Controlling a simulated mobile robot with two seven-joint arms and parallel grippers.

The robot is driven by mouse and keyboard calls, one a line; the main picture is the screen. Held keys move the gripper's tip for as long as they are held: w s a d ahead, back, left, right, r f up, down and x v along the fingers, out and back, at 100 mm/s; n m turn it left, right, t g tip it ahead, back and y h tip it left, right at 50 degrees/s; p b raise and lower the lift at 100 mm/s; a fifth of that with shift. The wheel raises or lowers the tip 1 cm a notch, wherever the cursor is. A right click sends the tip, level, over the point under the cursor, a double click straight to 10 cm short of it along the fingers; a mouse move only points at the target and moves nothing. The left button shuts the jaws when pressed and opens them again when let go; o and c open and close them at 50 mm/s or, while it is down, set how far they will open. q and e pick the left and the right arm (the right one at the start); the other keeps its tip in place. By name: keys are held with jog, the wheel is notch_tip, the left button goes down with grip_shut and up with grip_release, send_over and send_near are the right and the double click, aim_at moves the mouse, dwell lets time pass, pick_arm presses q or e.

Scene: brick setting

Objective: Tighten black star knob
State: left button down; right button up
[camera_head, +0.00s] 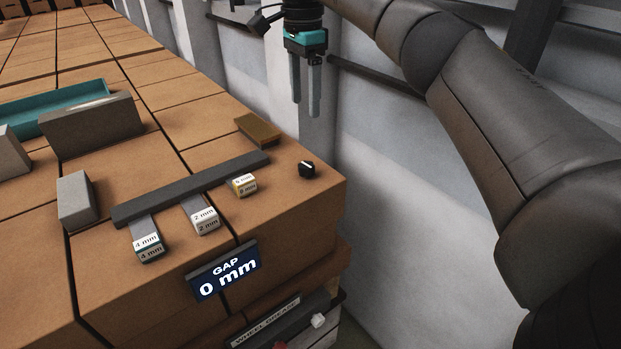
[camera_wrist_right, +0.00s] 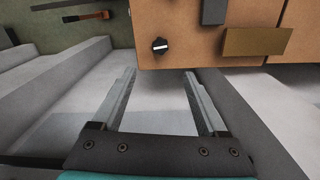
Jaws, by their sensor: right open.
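The black star knob (camera_head: 307,169) with a white mark sits on the brick top near its right edge in the head view. It also shows in the right wrist view (camera_wrist_right: 160,46), beyond the fingertips. My right gripper (camera_head: 304,112) hangs above and behind the knob, beyond the edge of the bricks, fingers pointing down. It is open and empty; its two fingers also show apart in the right wrist view (camera_wrist_right: 161,72). My left gripper is not in view.
A dark bar (camera_head: 190,190) carries tags marked 4 mm (camera_head: 148,247), 2 mm (camera_head: 205,220) and a yellow-edged one (camera_head: 244,185). A brass block (camera_head: 257,130) lies behind the knob. A sign (camera_head: 223,271) reads GAP 0 mm. Grey blocks (camera_head: 75,200) and a teal tray (camera_head: 75,97) stand left.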

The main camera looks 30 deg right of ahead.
send_near(307, 165)
notch_tip(307, 165, down, 9)
jog(key=shift+d+r+b, duration=0.1)
jog(key=shift+b, duration=0.3)
grip_shut()
dwell(0.7)
